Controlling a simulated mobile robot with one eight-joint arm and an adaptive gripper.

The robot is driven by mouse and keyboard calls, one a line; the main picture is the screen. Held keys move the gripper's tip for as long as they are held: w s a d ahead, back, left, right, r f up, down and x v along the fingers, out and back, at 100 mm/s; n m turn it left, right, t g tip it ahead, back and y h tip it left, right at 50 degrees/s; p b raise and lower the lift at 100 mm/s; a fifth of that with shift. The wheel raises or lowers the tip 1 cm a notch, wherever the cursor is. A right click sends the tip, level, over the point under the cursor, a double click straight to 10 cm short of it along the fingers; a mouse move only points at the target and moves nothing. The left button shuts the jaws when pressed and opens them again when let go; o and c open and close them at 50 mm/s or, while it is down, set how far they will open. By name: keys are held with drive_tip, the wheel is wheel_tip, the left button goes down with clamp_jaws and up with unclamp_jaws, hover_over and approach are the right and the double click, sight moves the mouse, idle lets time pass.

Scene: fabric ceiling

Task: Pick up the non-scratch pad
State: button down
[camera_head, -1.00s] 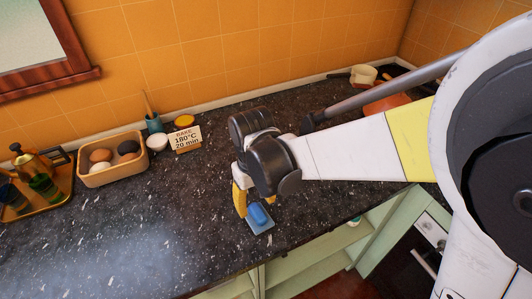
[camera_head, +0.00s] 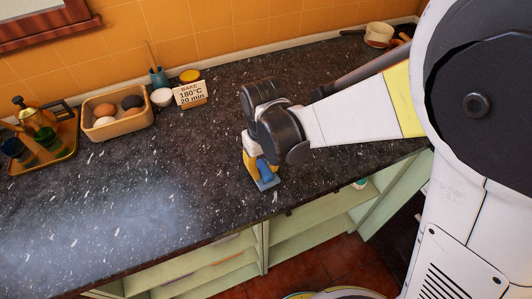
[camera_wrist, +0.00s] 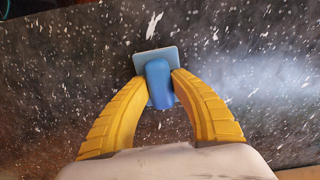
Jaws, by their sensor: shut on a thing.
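The non-scratch pad (camera_wrist: 158,84) is a blue grip block on a flat, paler blue square base. In the wrist view my gripper (camera_wrist: 159,88) has its two yellow fingers closed against the sides of the blue block. In the head view the pad (camera_head: 267,177) shows at the tip of my gripper (camera_head: 256,172), close to the front edge of the dark speckled counter (camera_head: 150,205). I cannot tell whether the pad's base touches the counter or is slightly above it. My arm hides part of the gripper from the head view.
To the left stand a tray with a pot and glasses (camera_head: 68,149), a wooden box with eggs (camera_head: 136,126), a white cup (camera_head: 162,98) and a bake sign (camera_head: 190,95). A pan (camera_head: 378,35) sits at the back right. The counter's middle left is clear.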

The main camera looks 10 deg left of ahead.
sight(264, 168)
drive_tip(key=shift+r+p, duration=0.35)
drive_tip(key=shift+r, duration=0.25)
wheel_tip(264, 168, up, 3)
drive_tip(key=shift+r+p, duration=0.1)
drive_tip(key=shift+p, duration=0.65)
drive_tip(key=s+d+r+p, duration=0.2)
drive_tip(key=d+r, duration=0.4)
drive_tip(key=d, duration=0.5)
drive_tip(key=shift+s+d+r+p, duration=0.2)
drive_tip(key=shift+s+r+p, duration=0.1)
drive_tip(key=shift+p, duration=0.4)
drive_tip(key=c, duration=1.8)
unclamp_jaws()
drive_tip(key=shift+c, duration=0.2)
clamp_jaws()
